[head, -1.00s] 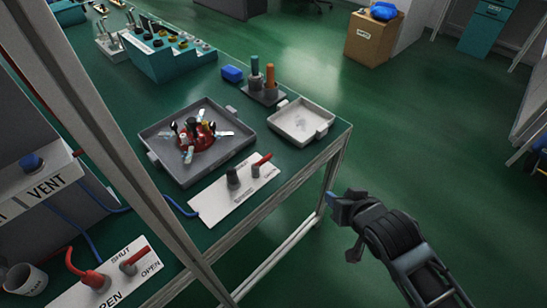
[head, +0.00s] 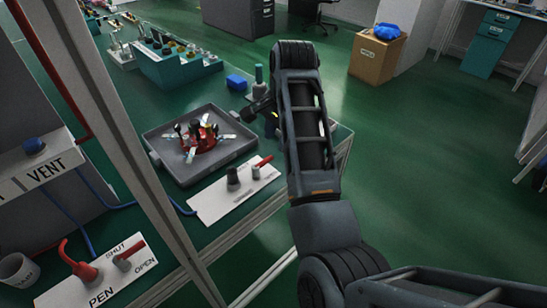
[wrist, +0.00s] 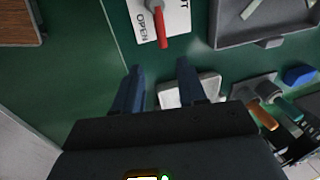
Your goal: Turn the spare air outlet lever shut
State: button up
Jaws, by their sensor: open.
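The plate's lettering is too small to read fully in the head view. My gripper (wrist: 160,82) is open and empty, its fingers apart, above the table and clear of the lever. In the head view my arm hides part of the table's right end.
A grey tray (head: 165,166) with a red fixture (head: 199,139) stands beside the plate. A blue block (head: 236,82) and handled tools (wrist: 262,118) are nearby. Another plate (head: 125,275) with red levers is at lower left, beyond a frame post.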

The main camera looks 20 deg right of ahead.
aim_at(269, 157)
jog(key=x, duration=0.4)
jog(key=a+x, duration=0.1)
jog(key=x, duration=0.2)
dwell(0.4)
grip_shut()
